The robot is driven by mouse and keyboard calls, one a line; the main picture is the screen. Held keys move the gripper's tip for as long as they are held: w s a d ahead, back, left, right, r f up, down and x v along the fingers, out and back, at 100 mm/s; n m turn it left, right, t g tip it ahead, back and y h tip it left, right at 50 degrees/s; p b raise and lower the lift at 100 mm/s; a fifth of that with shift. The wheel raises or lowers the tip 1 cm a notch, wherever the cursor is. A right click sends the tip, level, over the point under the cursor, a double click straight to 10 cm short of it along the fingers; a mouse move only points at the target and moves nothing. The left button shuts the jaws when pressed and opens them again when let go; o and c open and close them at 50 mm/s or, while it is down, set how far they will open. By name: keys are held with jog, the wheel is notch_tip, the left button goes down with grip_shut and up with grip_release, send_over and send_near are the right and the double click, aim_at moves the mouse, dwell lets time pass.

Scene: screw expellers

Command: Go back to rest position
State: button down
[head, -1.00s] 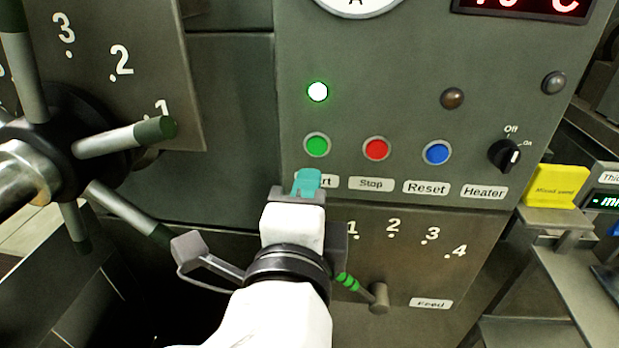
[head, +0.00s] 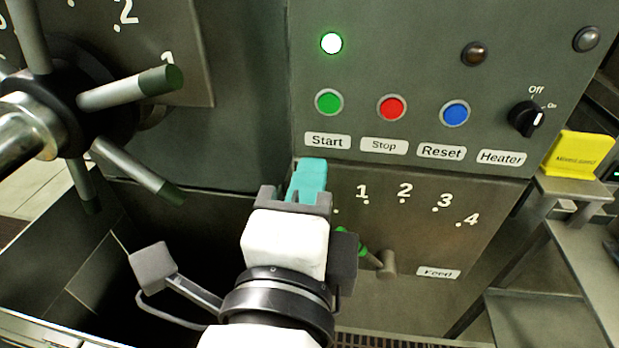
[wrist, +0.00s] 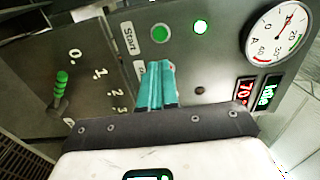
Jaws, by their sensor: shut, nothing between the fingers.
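My gripper (head: 309,180) has teal fingers that are shut together and empty. In the head view it stands in front of the machine's panel, just below the Start label (head: 327,140). In the wrist view the fingers (wrist: 157,85) point toward the panel and partly cover the row of buttons. The green start button (head: 328,102), red stop button (head: 391,107) and blue reset button (head: 455,113) sit above the gripper. A lit green lamp (head: 331,43) is over the start button. I cannot tell the exact gap between fingers and panel.
The feed lever (head: 383,263) with green grip is right of my gripper, partly hidden by it. A large spoked handwheel (head: 75,100) stands at left. The heater knob (head: 527,117) and a yellow sign (head: 578,154) are at right. A gauge (wrist: 277,32) shows in the wrist view.

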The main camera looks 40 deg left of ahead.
jog(key=shift+f, duration=0.1)
dwell(0.3)
jog(key=w+d+f+n+g+h, duration=0.25)
jog(key=w+d+f+h, duration=0.5)
jog(key=d+f, duration=0.6)
jog(key=w+d+f+n+g+h, duration=0.1)
jog(key=d+f+n+g, duration=0.2)
jog(key=d+f, duration=0.9)
jog(key=s+d+f+n+g+h, duration=0.1)
jog(key=s+d+f+g, duration=0.15)
jog(key=d+f, duration=0.3)
jog(key=s+d+f+n+g+h, duration=0.1)
jog(key=s+d+f+n, duration=0.1)
jog(key=s+d+f, duration=0.4)
jog(key=s+d+f+n+g, duration=0.2)
jog(key=s+d+f+g, duration=0.3)
jog(key=s, duration=0.7)
jog(key=d+f, duration=0.2)
jog(key=d, duration=0.1)
jog(key=shift+s+d+n+y, duration=0.2)
jog(key=shift+n+y, duration=0.15)
